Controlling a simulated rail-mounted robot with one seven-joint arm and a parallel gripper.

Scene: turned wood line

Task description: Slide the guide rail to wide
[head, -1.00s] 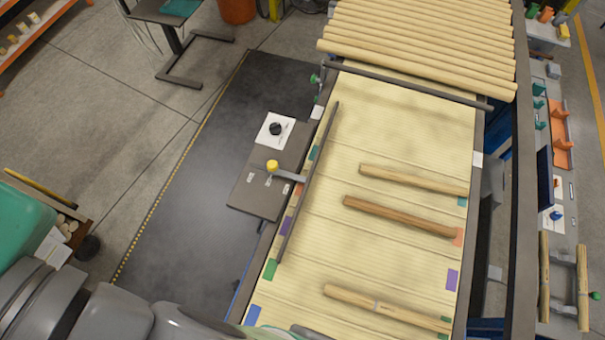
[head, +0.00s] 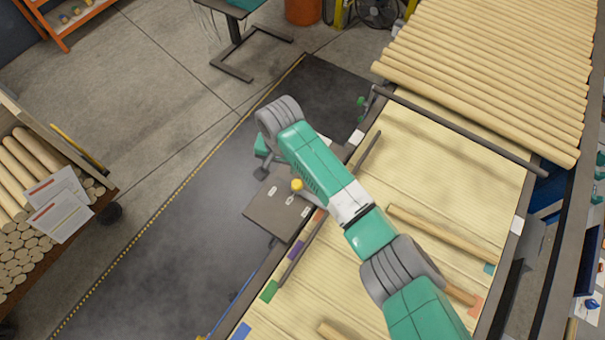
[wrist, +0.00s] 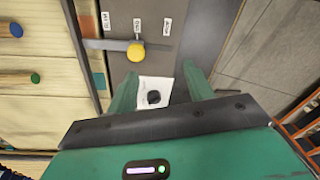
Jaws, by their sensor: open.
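The guide rail (head: 290,264) is a long dark bar lying along the left side of the pale belt; my arm hides its middle in the head view. It also shows in the wrist view (wrist: 77,40). A grey arm joins it to a yellow knob (head: 297,185) over a grey side plate (head: 272,217). In the wrist view the knob (wrist: 137,52) sits by the middle of three small labels, whose print is too blurred to read. My gripper (wrist: 158,88) is open and empty, its fingertips short of the knob and apart from it.
A white card with a black dial (wrist: 153,97) shows between my fingers. Several wooden spindles (head: 435,230) lie on the belt (head: 430,150) to the right. Coloured tabs line the belt edge. Dark floor (head: 190,230) left of the plate is clear.

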